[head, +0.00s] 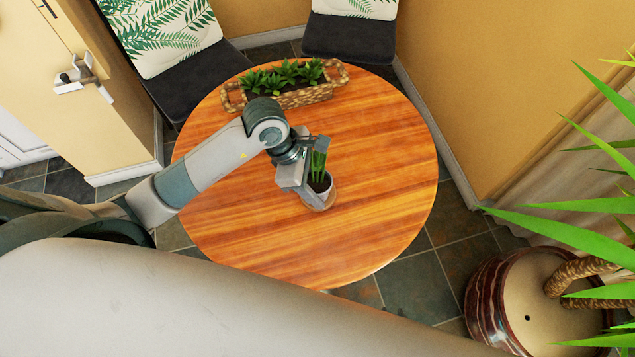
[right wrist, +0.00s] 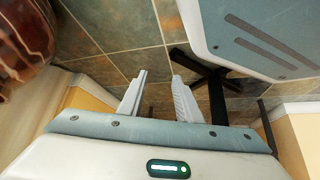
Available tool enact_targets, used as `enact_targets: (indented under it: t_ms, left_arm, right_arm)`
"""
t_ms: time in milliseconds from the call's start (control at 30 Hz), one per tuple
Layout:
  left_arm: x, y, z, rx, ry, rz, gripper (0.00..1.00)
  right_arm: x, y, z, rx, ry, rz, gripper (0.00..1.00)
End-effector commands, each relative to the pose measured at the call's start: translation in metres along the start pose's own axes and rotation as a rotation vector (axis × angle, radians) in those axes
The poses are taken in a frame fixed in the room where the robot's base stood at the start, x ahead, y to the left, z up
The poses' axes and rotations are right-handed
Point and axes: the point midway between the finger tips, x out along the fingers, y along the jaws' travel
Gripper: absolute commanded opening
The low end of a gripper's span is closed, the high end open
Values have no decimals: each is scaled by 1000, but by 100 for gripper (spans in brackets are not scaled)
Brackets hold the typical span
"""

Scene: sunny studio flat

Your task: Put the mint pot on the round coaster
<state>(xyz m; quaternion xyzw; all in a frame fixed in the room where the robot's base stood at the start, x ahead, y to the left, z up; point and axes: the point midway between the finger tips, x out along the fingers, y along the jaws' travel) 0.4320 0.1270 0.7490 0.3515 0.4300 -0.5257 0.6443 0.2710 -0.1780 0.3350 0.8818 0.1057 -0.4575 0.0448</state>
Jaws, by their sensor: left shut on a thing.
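The round coaster (head: 327,206), a brownish disc, shows just under and around the pot's lower edge. I cannot tell whether the pot's base touches it. My right gripper (right wrist: 160,77) is open and empty in the right wrist view, away from the table top, with floor tiles behind it.
A long woven planter (head: 290,98) with green plants sits at the table's (head: 375,225) back edge. Two dark chairs (head: 345,38) stand behind. A large potted palm (head: 490,300) is at the right. The table's front and right are clear.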

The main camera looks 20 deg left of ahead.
Motion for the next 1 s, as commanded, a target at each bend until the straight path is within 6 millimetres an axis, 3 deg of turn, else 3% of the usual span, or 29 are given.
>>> enact_targets:
  t_ms: [133,167,233,700,867,1000]
  left_arm:
    - [2,0,-1,0,0,1,25]
    - [1,0,-1,0,0,0,57]
    - [1,0,-1,0,0,0,71]
    - [-3,0,0,1,0,1,71]
    - [-19,1,-1,2,1,4,71]
    - [-42,2,-1,2,0,5,71]
  right_arm:
    - [2,-2,-4,2,9,-2,31]
    - [2,-3,-6,2,12,-3,31]
    - [2,-4,-8,3,15,-4,31]
    - [2,-9,-7,5,12,-8,31]
    - [4,-9,-8,5,23,-9,31]
    - [6,-9,-22,4,61,-10,31]
